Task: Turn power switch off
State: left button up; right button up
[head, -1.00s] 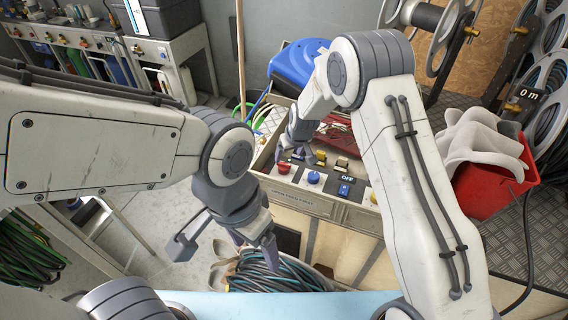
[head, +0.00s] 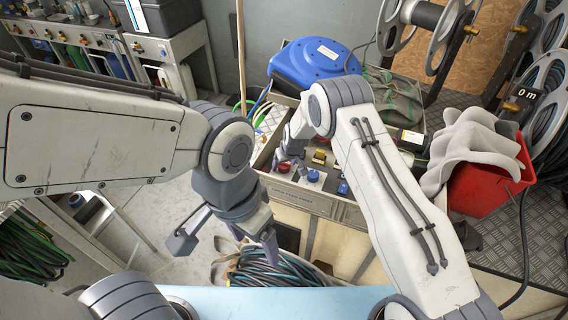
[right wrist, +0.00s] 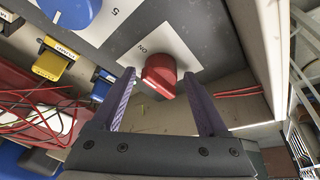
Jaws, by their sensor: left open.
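A red knob (right wrist: 160,76) stands on a white plate (right wrist: 152,48) marked ON in the right wrist view. It also shows at the left end of the panel in the head view (head: 284,167). My right gripper (right wrist: 159,74) is open, with one finger on each side of the red knob and a visible gap on both sides. In the head view my right gripper (head: 292,161) is at the panel's left end and partly covers the knob. My left gripper (head: 225,238) is open and empty, low in front of the panel, above coiled hose.
A blue reel case (head: 315,62) lies behind. A red bucket (head: 490,185) with cloth stands at right. Coiled hose (head: 275,270) lies below my left gripper.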

grip_shut()
jog(key=n+b, duration=0.2)
jog(key=b, duration=0.3)
jog(key=n+g+y+b, duration=0.1)
jog(key=n+b, duration=0.2)
jog(key=b, duration=0.3)
jog(key=n+y+b, duration=0.1)
jog(key=n+b, duration=0.1)
jog(key=b, duration=0.3)
jog(key=shift+w+f+g+b, duration=0.2)
jog(key=shift+f+g+b, duration=0.05)
jog(key=shift+g+b, duration=0.05)
jog(key=n, duration=0.1)
jog(key=n+g+b, duration=0.1)
jog(key=n, duration=0.1)
jog(key=shift+d+r+y, duration=0.1)
jog(key=shift+r+y, duration=0.1)
jog(key=shift+y, duration=0.1)
jog(key=n, duration=0.1)
jog(key=n+g, duration=0.1)
jog(key=shift+w+r+n, duration=0.15)
jog(key=shift+n, duration=0.25)
jog(key=shift+n+g+p, duration=0.5)
jog(key=shift+n, duration=0.7)
jog(key=shift+n+g+p, duration=0.4)
jog(key=shift+n+p, duration=0.3)
jog(key=shift+n, duration=0.5)
jog(key=shift+w+n, duration=0.1)
jog(key=shift+n, duration=0.2)
